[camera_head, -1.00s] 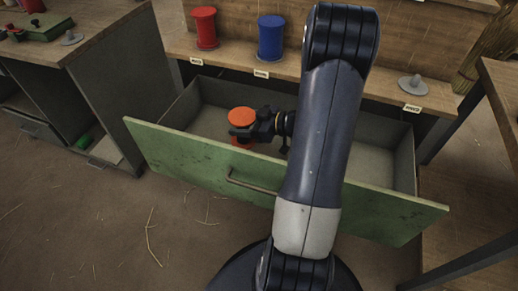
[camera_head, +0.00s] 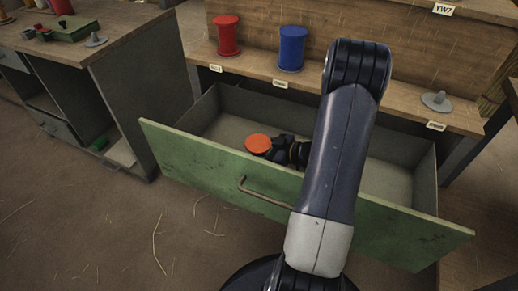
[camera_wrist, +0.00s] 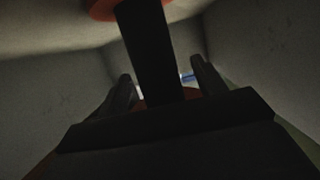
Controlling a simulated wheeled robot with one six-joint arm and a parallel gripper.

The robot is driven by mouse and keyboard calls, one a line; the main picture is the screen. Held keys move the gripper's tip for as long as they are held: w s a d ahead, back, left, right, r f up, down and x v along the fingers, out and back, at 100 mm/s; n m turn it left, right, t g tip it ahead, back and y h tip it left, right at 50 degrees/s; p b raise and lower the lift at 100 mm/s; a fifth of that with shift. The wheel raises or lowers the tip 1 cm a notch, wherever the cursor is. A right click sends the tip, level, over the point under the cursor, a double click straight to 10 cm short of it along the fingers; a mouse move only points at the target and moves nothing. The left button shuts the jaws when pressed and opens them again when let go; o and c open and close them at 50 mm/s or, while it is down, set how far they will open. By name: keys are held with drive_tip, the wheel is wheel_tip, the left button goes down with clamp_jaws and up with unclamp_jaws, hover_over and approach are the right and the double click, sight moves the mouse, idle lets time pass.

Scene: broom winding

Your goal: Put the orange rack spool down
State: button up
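The orange rack spool (camera_head: 258,143) is in the open green-fronted drawer (camera_head: 300,196), its round top flange facing up in the head view. Its lower part is hidden behind the drawer front. My gripper (camera_head: 272,150) is low in the drawer, beside and under the right side of the flange. In the dark wrist view the two fingers (camera_wrist: 163,88) stand apart, with part of the orange spool at the top edge. A dark bar covers the middle, so I cannot tell whether the fingers press on the spool.
A red spool (camera_head: 227,36) and a blue spool (camera_head: 292,47) stand on the labelled wooden shelf (camera_head: 360,88) behind the drawer. An empty grey peg base (camera_head: 436,101) is at the right. The drawer floor right of my arm looks clear. Another bench (camera_head: 110,65) stands left.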

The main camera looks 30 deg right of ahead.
sight(253, 142)
drive_tip(key=o, duration=0.3)
drive_tip(key=shift+o, duration=0.2)
drive_tip(key=shift+r, duration=0.25)
drive_tip(key=p+v, duration=0.2)
drive_tip(key=v, duration=1)
drive_tip(key=shift+p, duration=0.35)
drive_tip(key=shift+w, duration=0.1)
drive_tip(key=b+x, duration=0.2)
drive_tip(key=x, duration=0.9)
drive_tip(key=shift+w+a+f+b, duration=0.15)
drive_tip(key=shift+a+f+b, duration=0.1)
drive_tip(key=shift+b, duration=0.05)
drive_tip(key=shift+w+a+r, duration=0.1)
drive_tip(key=shift+w, duration=0.1)
drive_tip(key=shift+r+p, duration=0.5)
drive_tip(key=shift+r, duration=0.8)
